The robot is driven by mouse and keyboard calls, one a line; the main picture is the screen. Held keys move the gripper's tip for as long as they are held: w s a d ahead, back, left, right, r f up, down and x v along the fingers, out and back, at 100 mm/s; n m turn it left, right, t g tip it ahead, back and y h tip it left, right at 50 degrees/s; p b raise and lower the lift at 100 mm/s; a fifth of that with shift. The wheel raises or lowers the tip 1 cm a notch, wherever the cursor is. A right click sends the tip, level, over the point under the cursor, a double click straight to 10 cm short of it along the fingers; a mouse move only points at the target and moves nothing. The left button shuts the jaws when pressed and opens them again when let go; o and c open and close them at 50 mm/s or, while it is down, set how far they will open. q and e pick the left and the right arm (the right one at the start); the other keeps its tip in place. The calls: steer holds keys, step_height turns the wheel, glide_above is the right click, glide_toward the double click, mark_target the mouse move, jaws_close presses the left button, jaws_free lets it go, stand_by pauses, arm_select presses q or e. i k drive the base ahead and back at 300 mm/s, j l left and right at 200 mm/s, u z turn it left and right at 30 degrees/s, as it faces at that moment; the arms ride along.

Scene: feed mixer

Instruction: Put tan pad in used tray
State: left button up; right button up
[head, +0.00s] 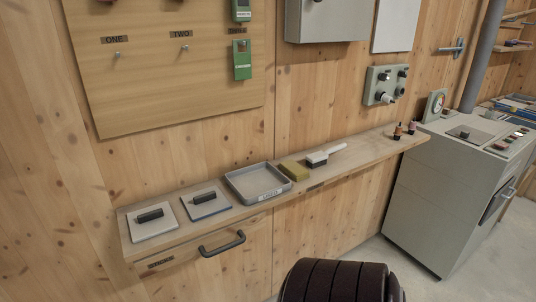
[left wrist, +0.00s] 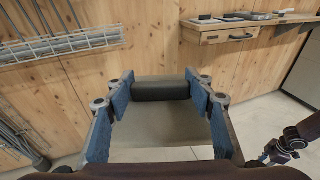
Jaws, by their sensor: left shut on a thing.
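My left gripper (left wrist: 160,101) shows in the left wrist view with its blue-padded fingers on either side of a dark cylindrical handle (left wrist: 160,89). The handle belongs to a flat, dull tan pad (left wrist: 160,127), held in the air. The left gripper is not in the head view. A shallow grey tray (head: 232,187) with a white label on its front stands empty on the wooden shelf in the head view. The label is too small to read surely. My right gripper (left wrist: 287,148) is at the right edge of the left wrist view, small and unclear.
A handle (head: 222,244) juts from the shelf front. A grey cabinet (head: 428,195) stands at the right.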

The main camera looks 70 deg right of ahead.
mark_target(257, 183)
steer(key=k+l, duration=0.1)
steer(key=l, duration=0.3)
steer(key=k+l, duration=0.1)
steer(key=l, duration=0.3)
steer(key=k+l, duration=0.1)
steer(key=l, duration=0.3)
steer(key=k+l, duration=0.1)
steer(key=l, duration=0.25)
steer(key=k+l, duration=0.1)
steer(key=l, duration=0.3)
steer(key=k+l, duration=0.1)
steer(key=l, duration=0.3)
